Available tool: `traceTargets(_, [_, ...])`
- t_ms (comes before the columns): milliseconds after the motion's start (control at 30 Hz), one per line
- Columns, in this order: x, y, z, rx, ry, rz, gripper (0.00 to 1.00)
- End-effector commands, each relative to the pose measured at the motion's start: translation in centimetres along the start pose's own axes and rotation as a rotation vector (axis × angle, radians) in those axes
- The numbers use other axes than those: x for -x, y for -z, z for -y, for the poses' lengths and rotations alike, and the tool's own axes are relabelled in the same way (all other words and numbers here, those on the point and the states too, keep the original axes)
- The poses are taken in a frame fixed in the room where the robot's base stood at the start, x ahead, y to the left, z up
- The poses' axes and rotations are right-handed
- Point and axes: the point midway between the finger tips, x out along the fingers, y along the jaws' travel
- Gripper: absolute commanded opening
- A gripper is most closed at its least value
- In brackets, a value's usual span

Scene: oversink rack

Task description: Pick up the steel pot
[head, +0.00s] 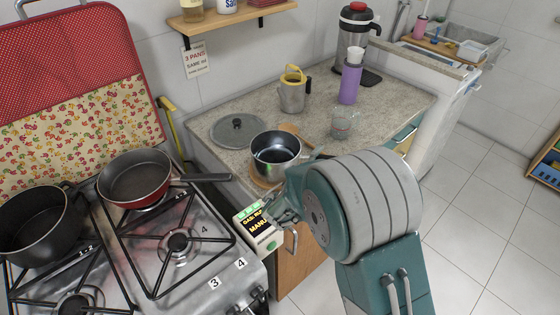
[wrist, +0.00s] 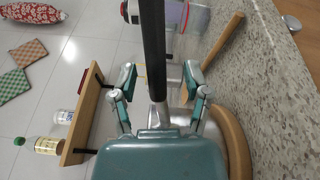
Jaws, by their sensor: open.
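The steel pot (head: 276,155) stands upright on a round wooden trivet (head: 262,183) at the counter's front edge. Its dark handle points right in the head view, partly hidden by my arm. In the wrist view the long black handle (wrist: 153,45) runs between the two fingers of my gripper (wrist: 160,78). The fingers are apart, with a visible gap on each side of the handle. The pot's body is mostly hidden behind my gripper there. In the head view my arm hides most of the gripper, which is low in front of the pot.
A wooden spoon (head: 298,132) lies beside the pot. A glass lid (head: 239,129), a yellow-topped jug (head: 292,90), a glass cup (head: 343,124) and a purple bottle (head: 350,83) stand around. Left is the stove with a red pan (head: 135,178) and black pot (head: 38,222). A small display box (head: 257,227) is close.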

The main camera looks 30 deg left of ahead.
Motion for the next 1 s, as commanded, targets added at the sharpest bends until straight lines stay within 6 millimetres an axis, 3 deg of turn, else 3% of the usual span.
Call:
traceTargets(133, [0.0, 0.0, 0.0, 0.0, 0.0, 0.0, 0.61])
traceTargets(267, [0.0, 0.0, 0.0, 0.0, 0.0, 0.0, 0.04])
traceTargets(300, [0.0, 0.0, 0.0, 0.0, 0.0, 0.0, 0.0])
traceTargets(733, [0.0, -0.1, -0.5, -0.002, -0.002, 0.001, 0.0])
traceTargets(900, [-0.1, -0.6, -3.2, -0.007, -0.005, 0.001, 0.0])
traceTargets(1000, [1.5, -0.8, -5.2, -0.007, -0.006, -0.002, 0.0])
